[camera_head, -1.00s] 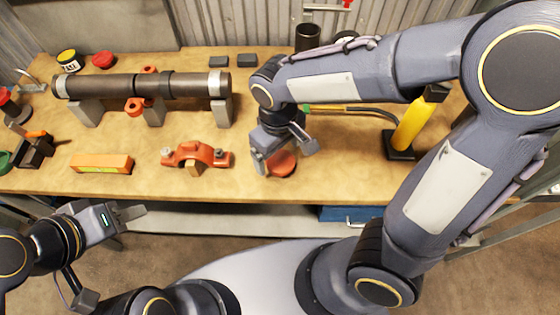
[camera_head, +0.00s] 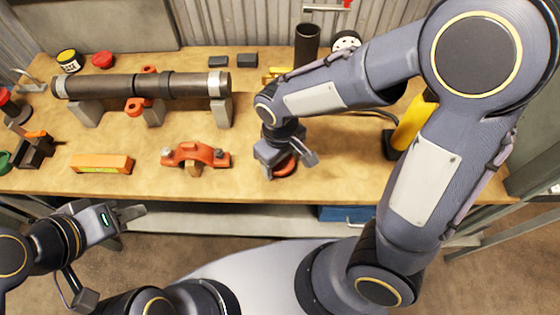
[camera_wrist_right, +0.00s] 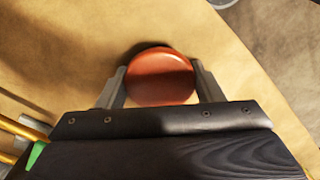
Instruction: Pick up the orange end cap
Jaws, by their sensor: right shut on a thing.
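The orange end cap (camera_head: 285,169) is a round red-orange disc near the front edge of the bench, partly hidden by my right gripper in the head view. In the right wrist view the cap (camera_wrist_right: 160,77) sits between the two fingers, its round face toward the camera. My right gripper (camera_head: 288,166) points down at it, with one finger on each side, shut on it. I cannot tell whether the cap still touches the bench. My left gripper (camera_head: 127,226) is open and empty, in front of the bench at the lower left.
An orange-red clamp (camera_head: 195,156) and an orange box (camera_head: 101,163) lie left of the cap. A dark pipe (camera_head: 140,85) rests on grey supports behind them. A yellow bottle-like tool (camera_head: 413,122) stands to the right. Bench (camera_head: 340,180) surface right of the cap is clear.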

